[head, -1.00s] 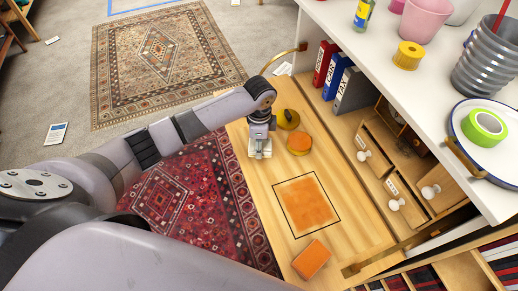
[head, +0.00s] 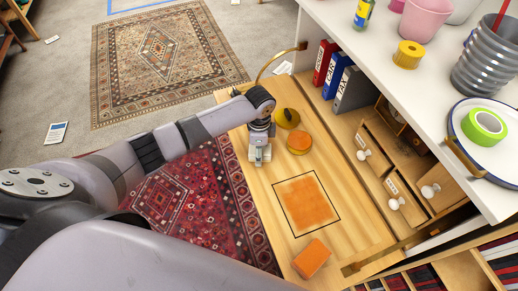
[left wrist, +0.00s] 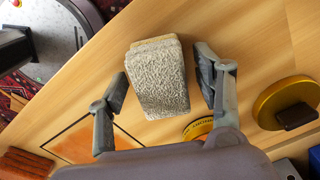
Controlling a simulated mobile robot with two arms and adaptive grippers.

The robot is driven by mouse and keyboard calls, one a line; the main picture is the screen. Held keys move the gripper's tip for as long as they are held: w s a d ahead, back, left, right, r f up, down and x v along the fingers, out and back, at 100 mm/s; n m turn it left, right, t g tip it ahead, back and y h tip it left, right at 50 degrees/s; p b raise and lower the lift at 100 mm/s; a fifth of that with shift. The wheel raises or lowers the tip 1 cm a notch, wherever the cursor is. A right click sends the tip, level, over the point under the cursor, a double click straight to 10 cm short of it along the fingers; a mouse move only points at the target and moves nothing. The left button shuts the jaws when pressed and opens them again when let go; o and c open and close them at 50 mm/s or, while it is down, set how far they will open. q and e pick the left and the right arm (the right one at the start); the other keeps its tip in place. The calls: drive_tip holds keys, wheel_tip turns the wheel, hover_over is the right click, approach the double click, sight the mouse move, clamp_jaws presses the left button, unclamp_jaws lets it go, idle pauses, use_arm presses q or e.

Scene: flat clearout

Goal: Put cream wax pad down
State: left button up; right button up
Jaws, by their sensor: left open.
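The cream wax pad (left wrist: 158,85), a pale block with a fuzzy grey-white face and a cream edge, lies on the wooden surface in the left wrist view. My left gripper (left wrist: 162,78) is open, with one finger on each side of the pad and visible gaps between. In the head view the left gripper (head: 259,154) is low over the left edge of the wooden top, and the pad is mostly hidden beneath it. My right gripper is not in view.
Next to the gripper are a round yellow pad with an orange top (head: 299,143) and a dark-topped yellow one (head: 287,118). An outlined orange square (head: 318,212) and an orange block (head: 311,258) are nearer. Binders (head: 338,75) and small drawers (head: 407,199) stand right.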

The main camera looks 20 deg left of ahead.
use_arm(q)
wheel_tip(320, 180, up, 12)
drive_tip(key=shift+r+b, duration=0.2)
drive_tip(key=shift+b, duration=0.15)
drive_tip(key=shift+f, duration=0.1)
idle(0.6)
